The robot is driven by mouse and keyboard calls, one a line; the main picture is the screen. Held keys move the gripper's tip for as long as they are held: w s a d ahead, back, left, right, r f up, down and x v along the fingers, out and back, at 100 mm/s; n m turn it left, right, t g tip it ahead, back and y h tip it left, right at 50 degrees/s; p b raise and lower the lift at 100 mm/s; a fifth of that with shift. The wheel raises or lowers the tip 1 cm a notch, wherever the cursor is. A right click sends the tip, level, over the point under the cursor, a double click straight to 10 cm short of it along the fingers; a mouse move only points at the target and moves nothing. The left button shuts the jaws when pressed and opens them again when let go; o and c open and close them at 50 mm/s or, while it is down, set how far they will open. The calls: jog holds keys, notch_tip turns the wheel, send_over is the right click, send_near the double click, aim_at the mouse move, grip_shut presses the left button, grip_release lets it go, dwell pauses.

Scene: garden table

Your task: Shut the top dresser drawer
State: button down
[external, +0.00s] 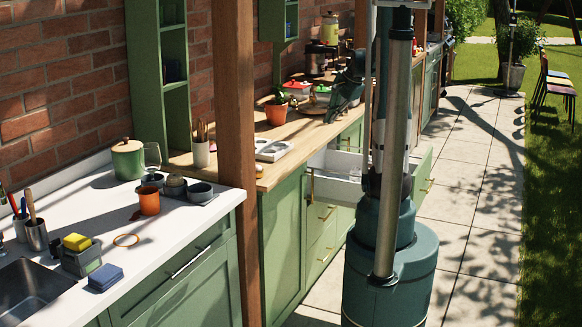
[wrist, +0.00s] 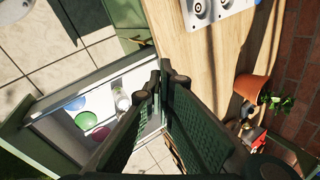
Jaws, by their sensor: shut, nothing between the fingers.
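The top drawer (external: 336,163) of the green dresser is open. It has white inside walls and a green front panel with a brass handle (external: 427,186), and sticks out from under the wooden counter (external: 222,170). In the wrist view the open drawer (wrist: 50,128) lies at the left and holds blue, green and pink round things and a clear glass (wrist: 122,99). My gripper (external: 333,114) is shut and empty, above the counter at the dresser's edge. In the wrist view its fingers (wrist: 166,75) overlap the drawer's near right side. My column hides part of the drawer in the external view.
A wooden post (external: 238,130) rises left of the dresser. Paving (external: 480,170) lies free in front of the drawer.

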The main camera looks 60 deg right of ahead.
jog(key=s+d+f+m, duration=0.2)
jog(key=s+d+f, duration=0.15)
jog(key=s, duration=0.45)
jog(key=s+d+f+m, duration=0.3)
jog(key=s+d, duration=0.1)
jog(key=s, duration=0.4)
jog(key=s+d+f+m, duration=0.2)
jog(key=s+d+f, duration=0.2)
jog(key=s, duration=0.4)
jog(key=s+f+m, duration=0.3)
jog(key=s+f, duration=0.1)
jog(key=s, duration=0.8)
jog(key=s+f+m+y+p, duration=0.1)
jog(key=s+f+m, duration=0.3)
jog(key=s, duration=0.8)
jog(key=shift+s+d+f+g+p, duration=0.3)
jog(key=shift+f+g, duration=0.1)
jog(key=shift+f, duration=0.35)
jog(key=shift+w+f, duration=0.1)
jog(key=w+f+b, duration=0.3)
jog(key=w+f, duration=0.4)
jog(key=f, duration=0.2)
jog(key=shift+w, duration=0.3)
jog(key=shift+w, duration=0.1)
